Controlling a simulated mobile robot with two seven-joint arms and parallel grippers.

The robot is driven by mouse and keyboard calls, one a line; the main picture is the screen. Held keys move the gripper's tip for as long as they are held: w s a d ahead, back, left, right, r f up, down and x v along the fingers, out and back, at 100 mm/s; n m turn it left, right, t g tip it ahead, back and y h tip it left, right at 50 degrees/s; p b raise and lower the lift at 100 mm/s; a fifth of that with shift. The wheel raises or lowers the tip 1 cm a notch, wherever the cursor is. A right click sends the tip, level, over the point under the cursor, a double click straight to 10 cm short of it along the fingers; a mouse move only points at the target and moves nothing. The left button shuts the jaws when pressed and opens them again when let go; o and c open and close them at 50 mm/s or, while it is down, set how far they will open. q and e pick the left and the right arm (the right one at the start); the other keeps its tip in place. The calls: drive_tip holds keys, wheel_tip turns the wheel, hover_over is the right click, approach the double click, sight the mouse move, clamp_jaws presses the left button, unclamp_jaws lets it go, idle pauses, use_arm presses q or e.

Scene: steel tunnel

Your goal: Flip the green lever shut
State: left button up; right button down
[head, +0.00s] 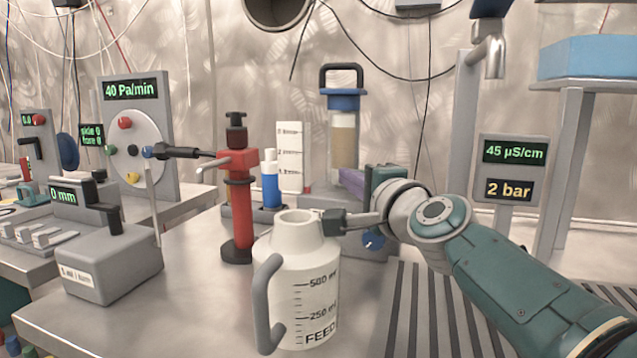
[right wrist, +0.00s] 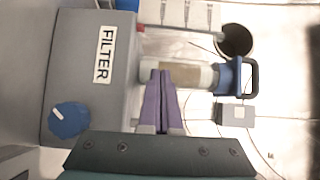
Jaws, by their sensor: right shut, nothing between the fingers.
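I cannot make out a green lever in either view. In the right wrist view the purple fingers (right wrist: 163,75) lie together, in front of the base of the filter column (right wrist: 178,76). The grey filter box (right wrist: 100,25) with a blue knob (right wrist: 69,120) is beside them. My left gripper is not in view.
A white jug (head: 300,262) stands in front, near my right arm. A red hand pump (head: 239,190) and a blue bottle (head: 271,183) stand behind it. A grey box (head: 115,265) is at the left. The bench top (head: 205,310) between box and jug is clear.

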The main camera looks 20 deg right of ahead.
drive_tip(key=shift+s, duration=0.1)
drive_tip(key=s+p, duration=0.3)
drive_tip(key=s, duration=0.6)
drive_tip(key=shift+s+p, duration=0.3)
drive_tip(key=shift+s, duration=0.1)
